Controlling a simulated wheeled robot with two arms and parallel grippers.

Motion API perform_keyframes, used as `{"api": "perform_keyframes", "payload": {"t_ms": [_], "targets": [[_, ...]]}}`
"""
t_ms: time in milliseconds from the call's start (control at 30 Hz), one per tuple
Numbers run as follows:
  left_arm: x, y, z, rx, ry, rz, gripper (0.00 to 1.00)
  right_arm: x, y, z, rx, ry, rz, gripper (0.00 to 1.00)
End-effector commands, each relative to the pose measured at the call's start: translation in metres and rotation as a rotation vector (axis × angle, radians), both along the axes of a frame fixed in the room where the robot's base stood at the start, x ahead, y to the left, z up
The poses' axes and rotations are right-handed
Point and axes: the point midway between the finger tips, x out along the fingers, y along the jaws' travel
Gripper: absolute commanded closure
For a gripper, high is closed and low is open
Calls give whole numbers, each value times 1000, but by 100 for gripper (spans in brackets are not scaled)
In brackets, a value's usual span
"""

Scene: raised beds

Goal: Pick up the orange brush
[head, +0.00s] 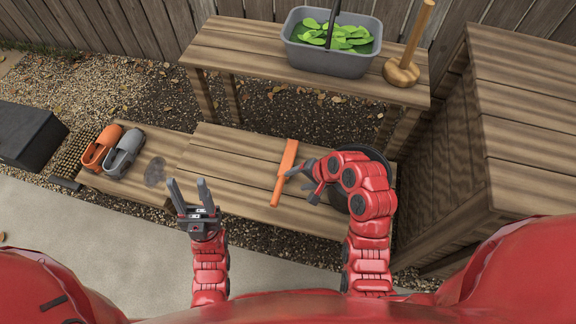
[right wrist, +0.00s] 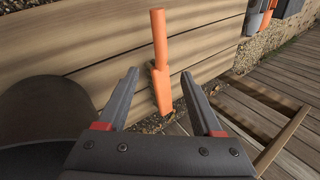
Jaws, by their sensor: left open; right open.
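The orange brush (head: 286,170) lies on the low wooden bench in the head view, its wide end toward the back and its handle toward me. It also shows in the right wrist view (right wrist: 160,65), in line with the gap between the fingers and beyond them. My right gripper (head: 299,180) is open beside the brush, just to its right; whether it touches the brush cannot be told. It shows open and empty in the right wrist view (right wrist: 165,100). My left gripper (head: 188,190) is open and empty, in front of the bench's left part.
On the low bench (head: 235,155), an orange shoe (head: 97,150) and a grey shoe (head: 124,153) stand at left. A dark round pot (head: 338,198) is partly hidden behind my right arm. A grey tub (head: 330,62) of leaves and a wooden mallet (head: 403,70) stand on the higher bench.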

Motion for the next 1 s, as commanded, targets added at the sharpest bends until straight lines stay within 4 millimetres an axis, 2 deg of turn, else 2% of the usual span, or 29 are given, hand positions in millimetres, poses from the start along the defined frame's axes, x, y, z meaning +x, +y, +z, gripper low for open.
{"api": "perform_keyframes", "payload": {"t_ms": [33,233,567,800,1000], "targets": [[0,0,-6,0,0,0,50,3,7,-14,0,3,4,33],[0,0,-16,0,0,0,50,15,25,-48,-1,3,2,33],[0,0,-23,0,0,0,50,24,36,-69,2,1,0,33],[0,0,-40,0,0,0,50,39,51,-99,1,-1,1,33],[0,0,-39,0,0,0,50,42,54,-102,1,-3,-2,33]]}}
